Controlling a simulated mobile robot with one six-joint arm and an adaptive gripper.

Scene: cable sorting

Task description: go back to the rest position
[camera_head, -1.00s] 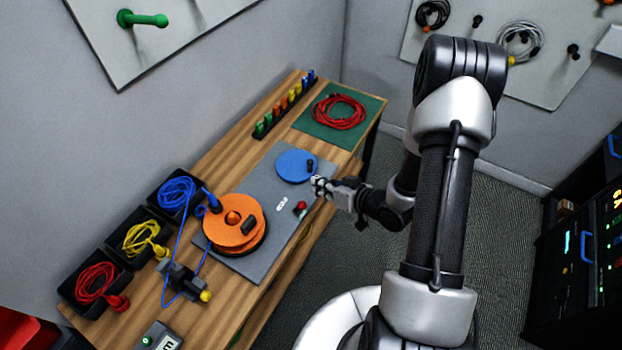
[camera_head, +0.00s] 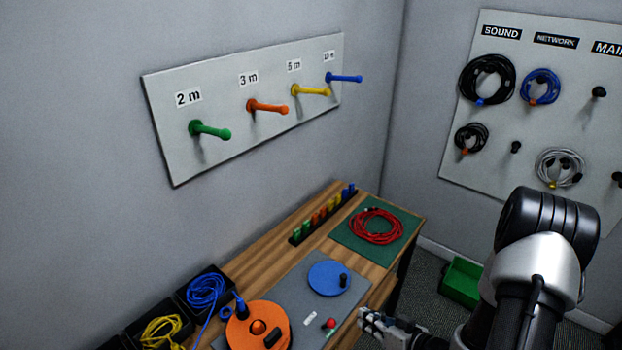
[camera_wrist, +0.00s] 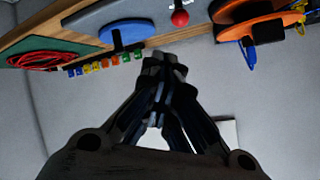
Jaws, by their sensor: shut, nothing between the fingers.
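My gripper (camera_head: 366,322) is at the front edge of the wooden bench, near the grey plate with the blue disc. In the wrist view its fingers (camera_wrist: 165,62) are together and nothing is between them. My arm rises at the right of the head view. No rest stand or marker shows in either view.
The wooden bench (camera_head: 268,244) carries a blue disc (camera_head: 323,277), a red knob (camera_head: 330,323), an orange reel (camera_head: 277,318) and a red coil (camera_head: 376,226) on a green mat (camera_head: 344,237). A pegboard (camera_head: 167,150) hangs above. A green crate (camera_head: 461,282) stands on the floor.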

